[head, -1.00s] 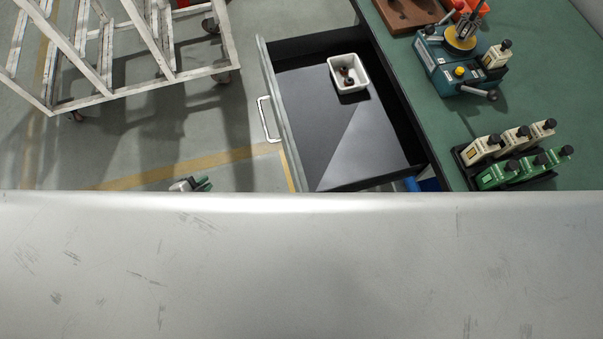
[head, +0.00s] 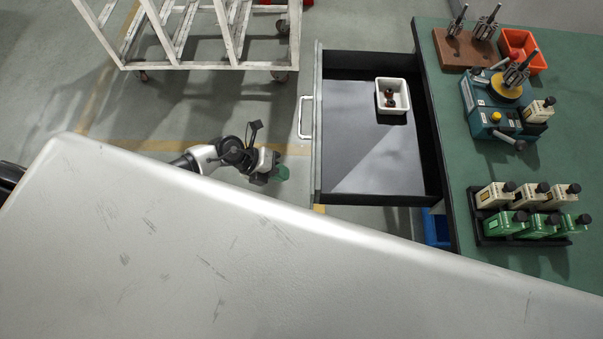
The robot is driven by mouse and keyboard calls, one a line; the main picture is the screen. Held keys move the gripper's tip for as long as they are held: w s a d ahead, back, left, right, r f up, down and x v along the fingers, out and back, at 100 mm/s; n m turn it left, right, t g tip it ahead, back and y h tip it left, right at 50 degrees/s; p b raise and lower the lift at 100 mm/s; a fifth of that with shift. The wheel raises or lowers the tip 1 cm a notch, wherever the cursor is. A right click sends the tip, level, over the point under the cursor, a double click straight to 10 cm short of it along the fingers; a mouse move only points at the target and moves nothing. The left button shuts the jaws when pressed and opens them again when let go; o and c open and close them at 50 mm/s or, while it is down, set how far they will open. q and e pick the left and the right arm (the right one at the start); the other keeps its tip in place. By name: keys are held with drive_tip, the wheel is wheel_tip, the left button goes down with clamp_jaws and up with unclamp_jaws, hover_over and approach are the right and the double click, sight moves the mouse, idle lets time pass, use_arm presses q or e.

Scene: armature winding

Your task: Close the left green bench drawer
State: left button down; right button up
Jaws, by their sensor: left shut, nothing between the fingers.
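The bench drawer (head: 360,178) stands pulled out from the green-topped bench (head: 462,120). Its black inside shows, and its front panel with a silver handle (head: 301,117) faces left. A white square dish (head: 393,96) with small dark items sits in the drawer. My left gripper (head: 280,173) is shut and empty, to the left of the drawer front and below the handle in the head view, apart from both. My right gripper is not in view.
A white metal rack on casters (head: 215,65) stands at the upper left. On the bench are a blue winding device (head: 490,115), a brown block (head: 462,50), an orange bin (head: 522,50) and a rack of beige and green pieces (head: 480,230). A blue bin (head: 436,228) is below. Open floor lies left of the drawer.

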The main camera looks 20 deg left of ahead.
use_arm(q)
drive_tip(key=shift+w+d+f+p, duration=0.15)
drive_tip(key=shift+w+d+f, duration=0.1)
drive_tip(key=shift+d, duration=0.6)
drive_tip(key=shift+w+d+f+p, duration=0.2)
drive_tip(key=shift+w+d, duration=0.05)
drive_tip(key=shift+d, duration=0.65)
drive_tip(key=shift+w+d+f+p, duration=0.15)
drive_tip(key=shift+w+d+f, duration=0.1)
drive_tip(key=shift+d, duration=0.6)
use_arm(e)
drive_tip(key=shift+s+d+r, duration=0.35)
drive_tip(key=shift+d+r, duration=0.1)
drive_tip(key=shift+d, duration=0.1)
use_arm(q)
drive_tip(key=shift+w, duration=0.1)
